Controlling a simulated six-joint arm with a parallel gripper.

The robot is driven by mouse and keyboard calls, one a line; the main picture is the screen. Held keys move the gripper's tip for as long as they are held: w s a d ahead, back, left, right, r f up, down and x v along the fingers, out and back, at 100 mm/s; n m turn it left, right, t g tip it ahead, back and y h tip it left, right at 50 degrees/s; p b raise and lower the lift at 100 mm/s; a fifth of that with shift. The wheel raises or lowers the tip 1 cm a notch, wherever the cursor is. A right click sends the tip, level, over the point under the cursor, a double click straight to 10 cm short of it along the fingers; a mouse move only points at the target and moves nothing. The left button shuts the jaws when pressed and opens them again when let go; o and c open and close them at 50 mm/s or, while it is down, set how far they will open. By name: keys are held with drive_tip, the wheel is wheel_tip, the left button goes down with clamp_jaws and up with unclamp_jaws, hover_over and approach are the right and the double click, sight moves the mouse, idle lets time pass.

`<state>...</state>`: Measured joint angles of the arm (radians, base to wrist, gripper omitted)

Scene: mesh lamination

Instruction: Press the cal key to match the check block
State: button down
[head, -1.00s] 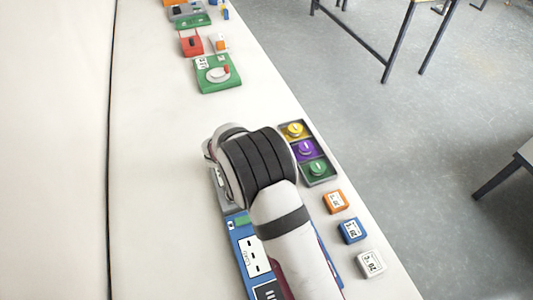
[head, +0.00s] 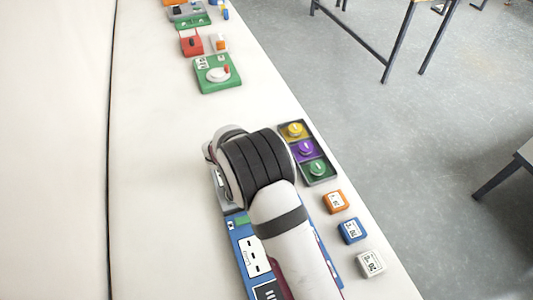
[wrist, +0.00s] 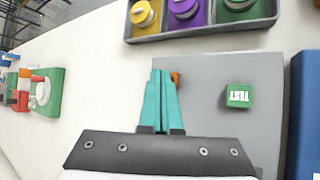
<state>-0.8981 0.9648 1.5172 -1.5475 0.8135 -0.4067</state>
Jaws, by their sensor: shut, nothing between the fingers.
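My gripper (wrist: 162,75) shows in the wrist view with its teal fingers together and nothing between them, over a grey plate (wrist: 205,75). A small orange piece (wrist: 176,79), mostly hidden, shows just right of the fingertips; I cannot tell whether they touch it, or whether it is the cal key. A green key marked TEST (wrist: 238,96) is to the right on the plate. In the head view my arm hides the gripper and most of the plate. Labelled orange (head: 335,201), blue (head: 352,230) and white (head: 369,263) blocks stand right of my arm; which is the check block is unclear.
A dark tray (head: 321,181) holds yellow, purple and green round pieces, close beyond the plate. A blue panel (head: 239,246) lies partly under my arm. A green device (head: 208,83) with a dial and a red block (head: 191,46) stand farther back. The table's left side is clear.

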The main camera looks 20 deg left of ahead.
drive_tip(key=shift+f, duration=0.55)
idle(0.6)
idle(0.4)
drive_tip(key=shift+r, duration=0.85)
wheel_tip(320, 180, up, 5)
drive_tip(key=shift+r, duration=0.1)
idle(0.6)
